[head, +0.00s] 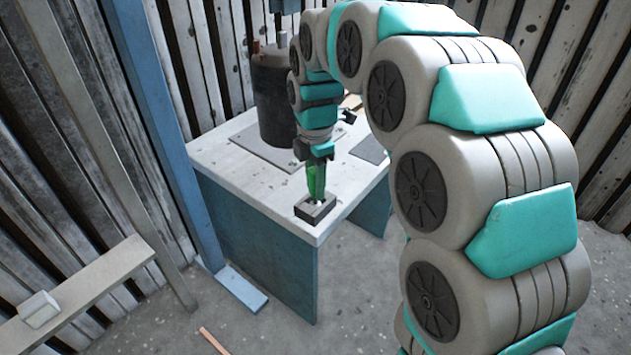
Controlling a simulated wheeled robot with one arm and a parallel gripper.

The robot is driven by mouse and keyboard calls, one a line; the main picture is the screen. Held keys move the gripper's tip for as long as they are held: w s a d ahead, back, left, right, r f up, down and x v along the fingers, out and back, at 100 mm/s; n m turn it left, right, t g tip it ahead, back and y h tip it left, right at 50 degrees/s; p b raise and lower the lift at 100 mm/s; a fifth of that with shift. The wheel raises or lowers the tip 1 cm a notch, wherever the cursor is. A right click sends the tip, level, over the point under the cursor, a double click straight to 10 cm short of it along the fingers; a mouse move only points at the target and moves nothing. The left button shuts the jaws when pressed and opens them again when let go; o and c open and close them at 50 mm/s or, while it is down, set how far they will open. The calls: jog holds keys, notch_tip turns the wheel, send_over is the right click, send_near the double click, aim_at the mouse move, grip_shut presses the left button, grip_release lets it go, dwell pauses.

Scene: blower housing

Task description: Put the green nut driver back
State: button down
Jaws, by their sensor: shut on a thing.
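The green nut driver (316,180) is upright near the front corner of the white-topped table. My gripper (317,158) is shut on the upper part of the driver and points down. The driver's lower end meets a small dark block (316,208) with a pale top opening. I cannot tell how deep the driver sits in the block, or whether it only stands just above it. The driver's top is hidden by my gripper.
A dark cylindrical housing (272,100) stands on a grey plate (262,150) behind my gripper. A flat grey pad (370,150) lies on the table (235,170) to the right. A blue post (160,120) rises to the left of the table.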

dwell(0.3)
jog(key=shift+c, duration=2.2)
grip_release()
jog(key=shift+o, duration=0.4)
jog(key=o, duration=0.4)
jog(key=shift+c, duration=0.2)
jog(key=shift+r, duration=0.1)
jog(key=shift+r+p, duration=1.75)
jog(key=shift+r, duration=2.2)
